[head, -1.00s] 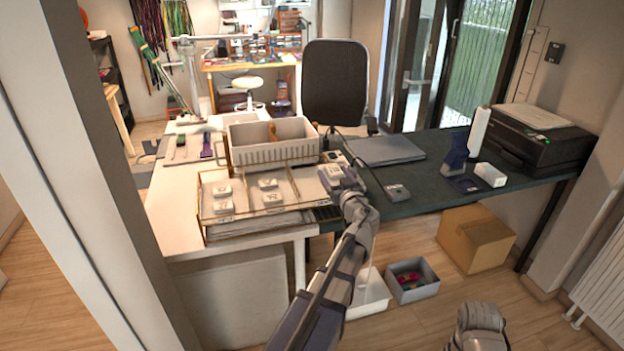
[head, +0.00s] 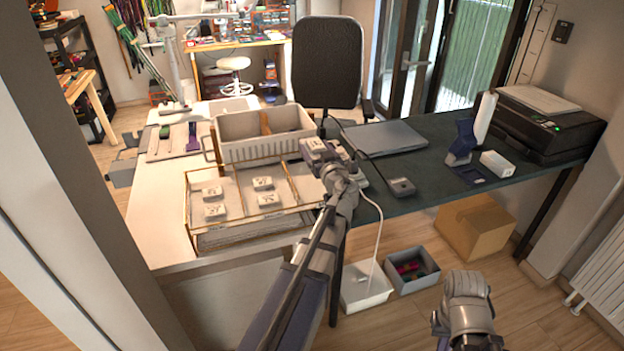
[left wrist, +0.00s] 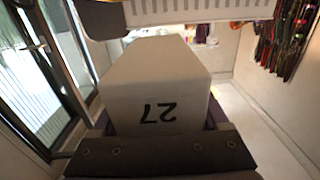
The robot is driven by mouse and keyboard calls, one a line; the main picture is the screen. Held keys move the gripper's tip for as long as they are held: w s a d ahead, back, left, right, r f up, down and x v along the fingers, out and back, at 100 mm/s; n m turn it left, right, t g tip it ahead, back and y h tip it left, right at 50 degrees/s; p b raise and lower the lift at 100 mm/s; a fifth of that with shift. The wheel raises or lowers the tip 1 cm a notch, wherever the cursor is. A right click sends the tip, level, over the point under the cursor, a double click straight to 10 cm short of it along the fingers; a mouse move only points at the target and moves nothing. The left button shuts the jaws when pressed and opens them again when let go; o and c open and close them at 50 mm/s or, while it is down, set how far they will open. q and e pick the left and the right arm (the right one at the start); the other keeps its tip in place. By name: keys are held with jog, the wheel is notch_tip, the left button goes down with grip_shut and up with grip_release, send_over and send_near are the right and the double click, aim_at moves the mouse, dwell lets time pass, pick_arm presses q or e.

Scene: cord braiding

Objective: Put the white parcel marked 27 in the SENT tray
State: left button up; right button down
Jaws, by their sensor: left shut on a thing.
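The white parcel marked 27 (left wrist: 160,85) fills the middle of the left wrist view, its number upside down there. My left gripper (head: 322,155) is shut on it and holds it at the right end of the sectioned tray (head: 190,215), by the right end of the white slatted bin (head: 262,150). In the head view the parcel is small and partly hidden by the gripper. Several other white parcels (head: 263,184) lie in the left and middle sections of the tray. I cannot read a SENT label in either view. Only a link of my right arm shows, at the bottom.
A closed laptop (head: 383,138) and a small dark device (head: 401,187) lie on the dark table to the right. A printer (head: 548,125) stands at its far end. Two bins (head: 412,272) and a cardboard box (head: 475,225) are on the floor.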

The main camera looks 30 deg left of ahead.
pick_arm(q)
jog(key=shift+f+b, duration=4.9)
jog(key=shift+f, duration=0.15)
jog(key=shift+r, duration=0.15)
